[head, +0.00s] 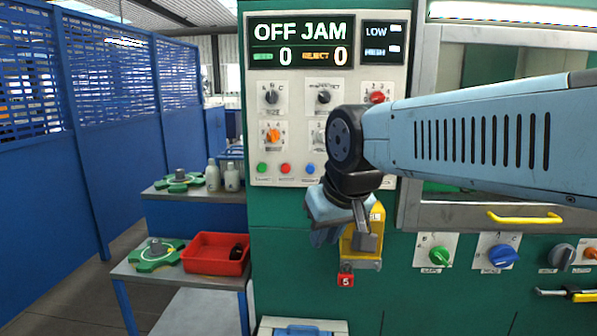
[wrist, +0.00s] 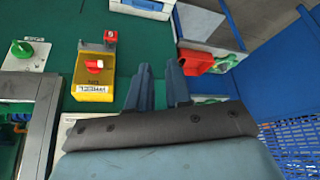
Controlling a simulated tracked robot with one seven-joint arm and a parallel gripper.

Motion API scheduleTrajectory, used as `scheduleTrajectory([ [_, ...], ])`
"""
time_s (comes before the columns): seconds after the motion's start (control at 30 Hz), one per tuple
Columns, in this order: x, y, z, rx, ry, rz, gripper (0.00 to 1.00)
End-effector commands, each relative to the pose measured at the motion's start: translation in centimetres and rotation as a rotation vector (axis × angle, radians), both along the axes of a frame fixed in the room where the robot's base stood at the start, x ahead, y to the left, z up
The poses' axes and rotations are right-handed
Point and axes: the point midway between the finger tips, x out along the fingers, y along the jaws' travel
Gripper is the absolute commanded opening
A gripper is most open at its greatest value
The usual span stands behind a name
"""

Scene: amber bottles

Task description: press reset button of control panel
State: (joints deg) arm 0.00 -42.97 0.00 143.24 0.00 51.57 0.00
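The control panel (head: 300,120) is a pale plate on a green cabinet, with a display reading OFF JAM, several knobs, and a row of green (head: 261,168), red (head: 286,169) and blue (head: 310,168) buttons along its bottom. The labels under the buttons are too small to read, so I cannot tell which one is reset. My arm covers the panel's lower right. My gripper (head: 335,228) hangs below and right of the buttons, pointing down. In the wrist view its two fingers (wrist: 160,78) are apart with nothing between them. The buttons cannot be made out there.
A yellow box (head: 361,240) with a red numbered tag (head: 346,280) is right by my gripper. A red tray (head: 215,254) sits on a side table to the left. A yellow door handle (head: 525,218) and lower knobs (head: 440,256) are on the right.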

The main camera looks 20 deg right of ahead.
Motion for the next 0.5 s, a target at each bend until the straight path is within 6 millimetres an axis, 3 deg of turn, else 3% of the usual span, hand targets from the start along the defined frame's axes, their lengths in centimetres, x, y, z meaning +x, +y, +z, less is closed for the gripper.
scheduleTrajectory([
  [0.2,0.00,0.00,0.00,0.000,0.000,0.000,0.00],
  [0.5,0.00,0.00,0.00,0.000,0.000,0.000,0.00],
])
